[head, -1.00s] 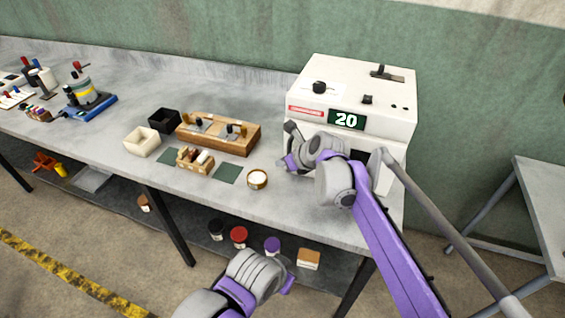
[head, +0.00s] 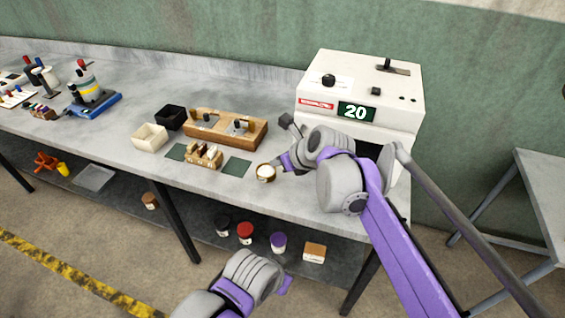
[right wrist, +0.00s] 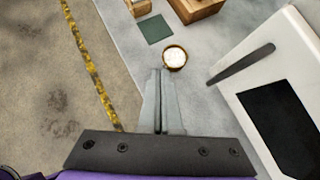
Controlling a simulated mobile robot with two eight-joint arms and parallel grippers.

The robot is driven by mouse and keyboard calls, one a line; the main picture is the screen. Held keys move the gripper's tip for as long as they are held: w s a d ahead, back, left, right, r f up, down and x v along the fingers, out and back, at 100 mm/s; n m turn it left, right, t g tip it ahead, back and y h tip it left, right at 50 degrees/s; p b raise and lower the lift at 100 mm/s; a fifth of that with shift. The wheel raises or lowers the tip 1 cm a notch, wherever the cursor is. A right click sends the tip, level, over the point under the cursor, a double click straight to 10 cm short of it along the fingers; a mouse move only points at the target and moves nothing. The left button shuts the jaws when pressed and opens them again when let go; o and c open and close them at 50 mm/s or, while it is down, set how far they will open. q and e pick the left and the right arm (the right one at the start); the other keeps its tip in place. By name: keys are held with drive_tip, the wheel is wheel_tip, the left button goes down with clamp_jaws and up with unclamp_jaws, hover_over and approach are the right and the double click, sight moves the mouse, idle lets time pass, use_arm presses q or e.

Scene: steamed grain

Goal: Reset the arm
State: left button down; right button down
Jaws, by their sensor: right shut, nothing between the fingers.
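My right gripper (right wrist: 160,72) is shut and empty in the right wrist view. Its fingertips are over the table's front part, just short of a small round cup (right wrist: 175,57) with pale contents. In the head view the cup (head: 266,172) stands on the table, left of my right wrist, and the fingers are mostly hidden by the wrist. My right arm (head: 385,220) reaches in from the lower right. My left arm (head: 245,280) shows at the bottom of the head view, below the table edge; its fingers cannot be made out.
A white machine (head: 340,85) showing 20 stands close behind my right wrist. Left of the cup are a wooden block (head: 225,130), a small wooden rack (head: 204,157), green mats (head: 237,167), a white box (head: 150,137) and a black box (head: 170,117). Jars (head: 245,233) stand on the lower shelf.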

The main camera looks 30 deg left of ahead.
drive_tip(key=s+d+f+n+t+h, duration=0.15)
drive_tip(key=d+n, duration=0.35)
drive_tip(key=d, duration=0.9)
drive_tip(key=s+d+n+t+h, duration=0.15)
drive_tip(key=d+n, duration=0.35)
drive_tip(key=d, duration=0.9)
drive_tip(key=s+d+f+n+h, duration=0.2)
drive_tip(key=s+d+f+n, duration=0.1)
drive_tip(key=d, duration=0.4)
drive_tip(key=s+d+f+n+h+p, duration=0.1)
drive_tip(key=s+d+f+n, duration=0.3)
drive_tip(key=s+d, duration=0.3)
drive_tip(key=s+d+f+n+h, duration=0.2)
drive_tip(key=s+d+f+n, duration=0.1)
drive_tip(key=d, duration=0.4)
drive_tip(key=shift+s+f+n+g+h+p, duration=0.3)
drive_tip(key=shift+s+n, duration=0.6)
drive_tip(key=shift+s, duration=0.35)
